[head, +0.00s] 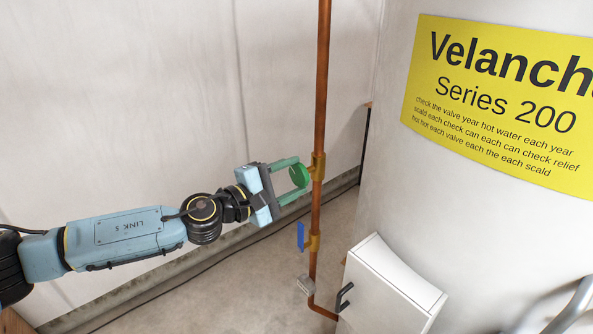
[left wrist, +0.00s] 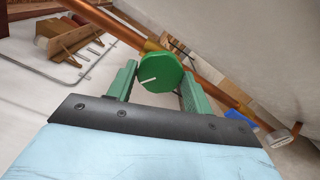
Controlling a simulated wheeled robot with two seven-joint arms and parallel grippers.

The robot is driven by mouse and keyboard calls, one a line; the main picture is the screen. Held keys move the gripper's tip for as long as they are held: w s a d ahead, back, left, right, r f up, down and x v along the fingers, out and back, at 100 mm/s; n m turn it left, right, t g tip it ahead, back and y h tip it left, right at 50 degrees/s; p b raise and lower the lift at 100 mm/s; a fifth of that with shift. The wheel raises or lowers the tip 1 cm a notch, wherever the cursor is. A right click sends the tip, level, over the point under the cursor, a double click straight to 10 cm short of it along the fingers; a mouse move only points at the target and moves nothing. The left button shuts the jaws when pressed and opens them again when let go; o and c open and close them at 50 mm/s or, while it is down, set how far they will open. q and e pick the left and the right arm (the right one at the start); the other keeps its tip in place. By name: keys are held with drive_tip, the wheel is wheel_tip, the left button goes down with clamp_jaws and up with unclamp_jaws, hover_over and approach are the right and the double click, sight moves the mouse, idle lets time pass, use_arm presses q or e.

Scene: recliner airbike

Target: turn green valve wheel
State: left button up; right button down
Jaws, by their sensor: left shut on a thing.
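The green valve wheel (head: 299,175) sits on a brass fitting on the upright copper pipe (head: 321,100). My left gripper (head: 294,177) reaches in from the left, its two green fingers around the wheel, one above and one below it, and it is shut on the wheel. In the left wrist view the wheel (left wrist: 160,72) lies between the fingertips, with a white mark on its face pointing left. My right gripper is not in view.
A blue lever (head: 301,236) is on the same pipe below the wheel. A white box (head: 390,290) with a dark handle stands at the lower right. A large white tank (head: 470,230) with a yellow label fills the right side. A pale wall (head: 150,90) stands behind my left arm.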

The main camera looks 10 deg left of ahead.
use_arm(q)
drive_tip(key=m+p, duration=0.1)
drive_tip(key=m, duration=0.1)
drive_tip(key=shift+r+m+p, duration=0.15)
drive_tip(key=shift+m+p, duration=0.15)
drive_tip(key=shift+p, duration=0.1)
drive_tip(key=shift+m, duration=0.3)
drive_tip(key=shift+m+p, duration=1.1)
drive_tip(key=shift+m, duration=0.2)
